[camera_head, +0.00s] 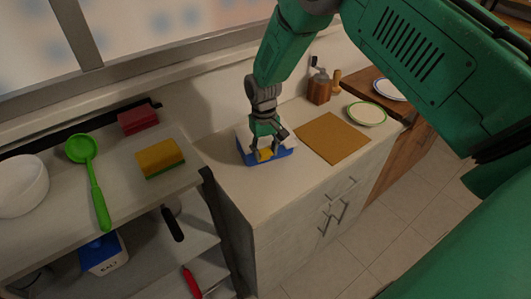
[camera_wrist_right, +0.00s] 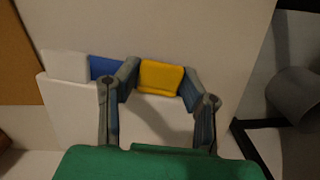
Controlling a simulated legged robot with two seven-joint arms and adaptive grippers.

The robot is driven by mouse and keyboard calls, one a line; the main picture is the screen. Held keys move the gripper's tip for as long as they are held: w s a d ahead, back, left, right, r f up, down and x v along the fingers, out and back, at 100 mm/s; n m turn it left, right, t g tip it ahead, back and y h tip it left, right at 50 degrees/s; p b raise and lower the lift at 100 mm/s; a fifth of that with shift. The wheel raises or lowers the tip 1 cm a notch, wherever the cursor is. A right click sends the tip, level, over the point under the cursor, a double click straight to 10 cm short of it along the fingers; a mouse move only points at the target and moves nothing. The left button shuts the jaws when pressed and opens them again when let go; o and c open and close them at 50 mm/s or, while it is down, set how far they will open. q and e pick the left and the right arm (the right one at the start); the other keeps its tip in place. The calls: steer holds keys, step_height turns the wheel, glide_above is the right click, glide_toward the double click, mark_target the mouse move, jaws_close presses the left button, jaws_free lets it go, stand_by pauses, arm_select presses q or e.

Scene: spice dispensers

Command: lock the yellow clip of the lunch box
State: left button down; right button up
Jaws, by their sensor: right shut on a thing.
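The lunch box stands on the counter in the head view, with a white lid and a blue body (camera_head: 282,152). Its yellow clip (camera_head: 264,155) is on the side facing the counter's front. My right gripper (camera_head: 266,147) comes down over the box with its fingers at the clip. The fingers partly hide the box. My left gripper is out of view.
A brown board (camera_head: 332,138) lies to the right of the box, with a green-rimmed plate (camera_head: 367,114) beyond it. On the left shelf lie a green ladle (camera_head: 92,180), a yellow sponge (camera_head: 160,158) and a white bowl (camera_head: 22,186). The counter in front of the box is clear.

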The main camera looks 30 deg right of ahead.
mark_target(264, 149)
steer(key=shift+s+f, duration=0.1)
steer(key=shift+f, duration=0.05)
steer(key=o, duration=1.1)
steer(key=shift+c, duration=0.2)
steer(key=shift+o, duration=0.4)
steer(key=shift+r, duration=0.3)
step_height(264, 149, up, 11)
steer(key=w, duration=0.1)
steer(key=shift+w, duration=0.25)
steer(key=shift+d+r, duration=0.1)
